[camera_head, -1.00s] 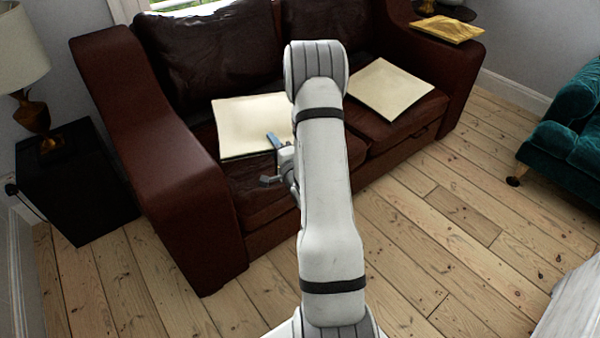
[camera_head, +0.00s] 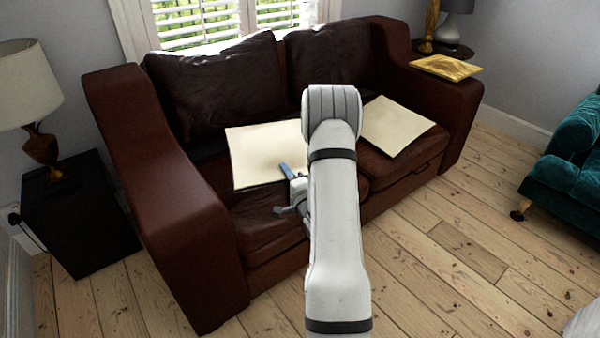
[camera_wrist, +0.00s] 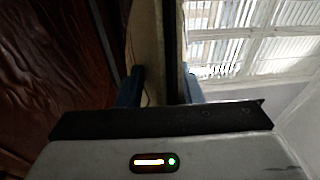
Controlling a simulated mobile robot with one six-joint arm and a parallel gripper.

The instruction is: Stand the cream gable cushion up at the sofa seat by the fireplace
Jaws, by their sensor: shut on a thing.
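A flat cream cushion (camera_head: 262,150) lies on the left seat of the dark brown leather sofa (camera_head: 180,215). A second cream cushion (camera_head: 398,122) lies on the right seat, partly behind my arm. I cannot tell from their shapes which is the gable one. My gripper (camera_head: 289,183) is at the front right edge of the left cushion, partly hidden by my arm. In the wrist view its blue fingers (camera_wrist: 160,90) are shut around a thin cream edge (camera_wrist: 147,45), with a dark strip beside it. The left cushion's right end is hidden behind my arm. No fireplace is clearly visible.
A black side table (camera_head: 75,215) with a lamp (camera_head: 35,110) stands left of the sofa. A teal armchair (camera_head: 570,160) stands right. The floorboards (camera_head: 460,270) between are clear.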

